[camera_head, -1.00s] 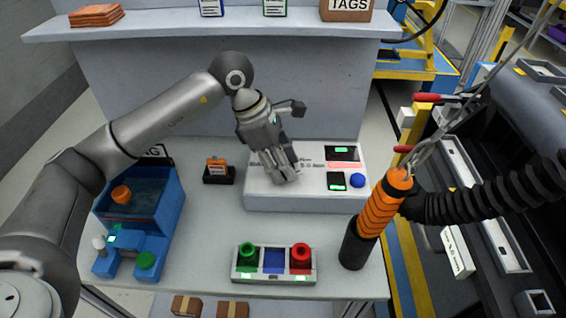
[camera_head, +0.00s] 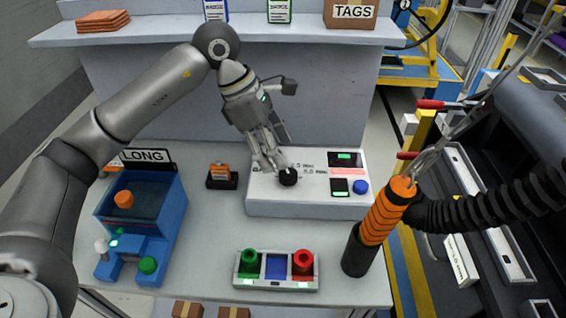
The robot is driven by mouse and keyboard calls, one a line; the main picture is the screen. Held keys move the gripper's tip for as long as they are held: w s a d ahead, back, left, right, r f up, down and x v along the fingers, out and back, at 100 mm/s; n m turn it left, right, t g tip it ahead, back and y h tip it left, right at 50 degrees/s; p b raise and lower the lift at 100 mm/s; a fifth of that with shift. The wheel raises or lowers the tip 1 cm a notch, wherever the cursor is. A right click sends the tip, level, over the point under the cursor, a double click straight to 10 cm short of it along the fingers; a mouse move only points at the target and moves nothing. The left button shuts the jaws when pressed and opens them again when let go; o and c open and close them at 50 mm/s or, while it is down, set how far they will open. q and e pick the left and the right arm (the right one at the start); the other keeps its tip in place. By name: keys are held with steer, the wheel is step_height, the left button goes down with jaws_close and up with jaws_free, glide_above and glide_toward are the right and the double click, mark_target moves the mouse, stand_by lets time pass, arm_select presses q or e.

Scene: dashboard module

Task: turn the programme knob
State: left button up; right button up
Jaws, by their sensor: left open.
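A black programme knob (camera_head: 288,177) sits on top of the white dashboard module (camera_head: 312,208), left of its small screens and blue button (camera_head: 361,187). My left gripper (camera_head: 271,170) comes down from the upper left and is open. Its fingertips are just left of the knob and close to it; I cannot tell whether they touch it. The fingers hide part of the printed scale around the knob. My right gripper is not in view.
A blue machine (camera_head: 144,230) with a LONG sign stands at the left. A button box (camera_head: 276,284) is in front, and an orange-and-black cylinder (camera_head: 379,226) stands at the right. A small orange item on a black base (camera_head: 221,176) is left of the module.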

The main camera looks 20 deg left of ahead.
arm_select(q)
steer(key=v, duration=0.5)
steer(key=shift+a+r, duration=0.15)
steer(key=shift+r, duration=0.2)
